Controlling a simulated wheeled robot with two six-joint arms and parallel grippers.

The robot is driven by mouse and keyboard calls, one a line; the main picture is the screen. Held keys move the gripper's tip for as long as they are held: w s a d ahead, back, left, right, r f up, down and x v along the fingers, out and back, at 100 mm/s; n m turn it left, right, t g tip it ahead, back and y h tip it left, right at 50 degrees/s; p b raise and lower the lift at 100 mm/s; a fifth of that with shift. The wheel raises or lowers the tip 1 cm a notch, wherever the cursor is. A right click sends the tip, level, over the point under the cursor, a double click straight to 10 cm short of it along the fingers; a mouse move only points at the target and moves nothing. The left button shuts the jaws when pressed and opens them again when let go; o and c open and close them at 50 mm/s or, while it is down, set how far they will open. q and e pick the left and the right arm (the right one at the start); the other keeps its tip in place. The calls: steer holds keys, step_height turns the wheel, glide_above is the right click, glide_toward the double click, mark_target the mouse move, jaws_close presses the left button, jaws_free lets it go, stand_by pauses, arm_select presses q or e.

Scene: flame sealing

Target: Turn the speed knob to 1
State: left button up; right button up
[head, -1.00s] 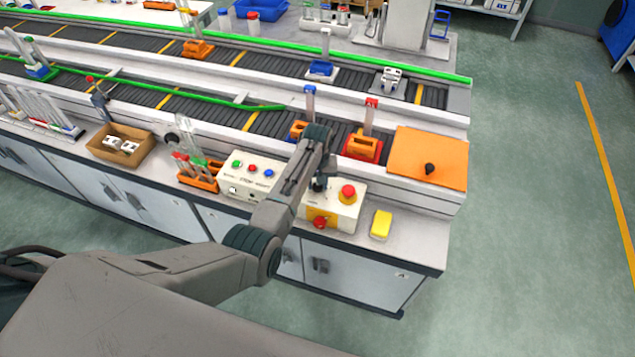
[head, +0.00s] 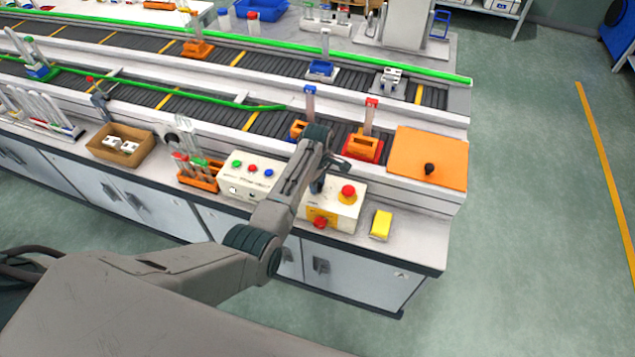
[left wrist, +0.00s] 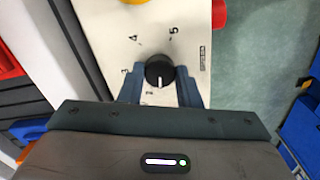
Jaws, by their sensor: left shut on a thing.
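The speed knob (left wrist: 159,70) is black and round, on a white panel with printed numbers. The numbers 3, 4 and 5 read around it, and a small 2 sits close to the pointer. The knob's white pointer line faces down the picture, just right of the 2; no 1 is visible. My left gripper (left wrist: 160,88) is shut on the knob, one finger on each side. In the head view my left gripper (head: 318,185) is over the white control box (head: 344,211), and my arm hides the knob. My right gripper is not in view.
The box carries a red mushroom button (head: 347,193) and a second red button (head: 320,222). A yellow block (head: 381,225) stands to its right. A button panel (head: 250,175) is left of my arm. The conveyor (head: 262,124) and an orange board (head: 428,158) are behind.

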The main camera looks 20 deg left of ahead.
arm_select(q)
steer(key=n, duration=0.4)
steer(key=shift+r, duration=0.1)
steer(key=shift+n, duration=1.7)
steer(key=shift+w, duration=0.1)
steer(key=o, duration=1)
steer(key=shift+c, duration=0.2)
step_height(320, 180, up, 11)
steer(key=b, duration=0.3)
